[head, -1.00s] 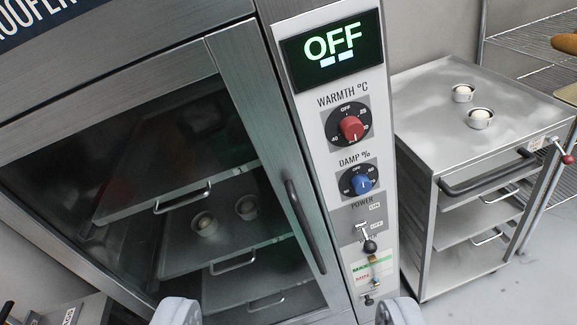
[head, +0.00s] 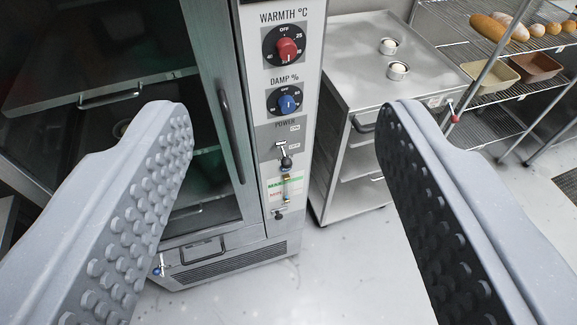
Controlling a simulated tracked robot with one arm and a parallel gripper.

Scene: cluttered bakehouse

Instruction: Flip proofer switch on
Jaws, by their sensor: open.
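The proofer's control panel (head: 296,118) stands ahead, between my gripper's fingers in the picture. The power switch (head: 285,158) is a small metal lever with a dark ball end, below the POWER label, with ON and OFF tags to its right. Its ball end hangs low, by the OFF tag. A red warmth knob (head: 287,48) and a blue damp knob (head: 287,103) sit above it. The display is out of view now. My gripper (head: 284,122) is open and empty, its studded grey fingers wide apart, and it appears clear of the switch.
A sight tube (head: 286,188) with green and red labels is just below the switch. The proofer's glass door and dark handle (head: 231,137) are left of the panel. A steel trolley (head: 352,62) with two small cups stands right; wire shelves hold bread. The front floor is clear.

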